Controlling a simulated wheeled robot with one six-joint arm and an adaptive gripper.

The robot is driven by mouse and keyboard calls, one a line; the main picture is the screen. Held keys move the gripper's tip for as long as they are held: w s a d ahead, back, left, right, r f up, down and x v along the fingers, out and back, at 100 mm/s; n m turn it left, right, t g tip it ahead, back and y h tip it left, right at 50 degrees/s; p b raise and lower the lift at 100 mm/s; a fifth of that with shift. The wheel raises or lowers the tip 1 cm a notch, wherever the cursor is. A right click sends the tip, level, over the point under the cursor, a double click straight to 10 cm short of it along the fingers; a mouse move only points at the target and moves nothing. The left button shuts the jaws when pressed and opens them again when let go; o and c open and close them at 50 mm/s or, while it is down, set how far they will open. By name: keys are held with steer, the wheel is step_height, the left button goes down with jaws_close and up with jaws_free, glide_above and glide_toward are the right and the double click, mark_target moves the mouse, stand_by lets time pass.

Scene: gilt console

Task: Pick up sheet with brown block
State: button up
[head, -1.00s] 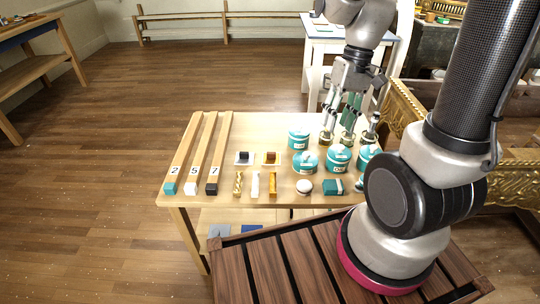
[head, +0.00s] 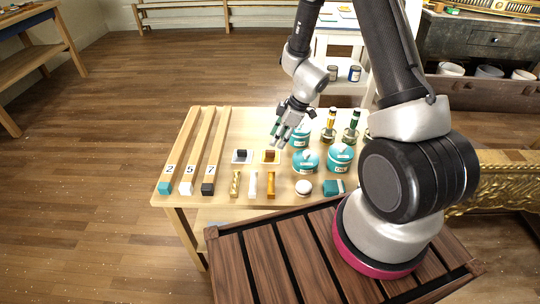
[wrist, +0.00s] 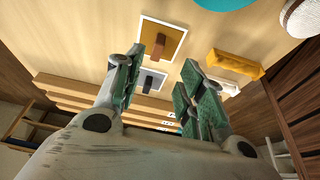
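The sheet with the brown block (head: 275,160) lies flat on the light wood table; it is a small ochre sheet with a white border. In the wrist view, this ochre sheet (wrist: 175,38) is ahead of my fingers, with the brown block (wrist: 157,46) standing on its middle. My gripper (head: 277,139) is above the table, just up and right of that block in the head view. In the wrist view, my gripper (wrist: 164,60) has its green-padded fingers spread wide with nothing between them. The fingers are apart from the block.
A grey sheet with a dark block (head: 242,156) lies just left. Teal tins (head: 305,161) stand close on the right. A gold bar (head: 270,184), a white bar (head: 253,184) and a twisted bar (head: 236,183) lie in front. Numbered wood strips (head: 190,150) fill the left side.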

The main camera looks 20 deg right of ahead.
mark_target(271, 151)
steer(key=x, duration=0.7)
steer(key=shift+w+d+f, duration=0.2)
steer(key=shift+d+f, duration=0.05)
steer(key=shift+f, duration=0.05)
steer(key=c, duration=0.8)
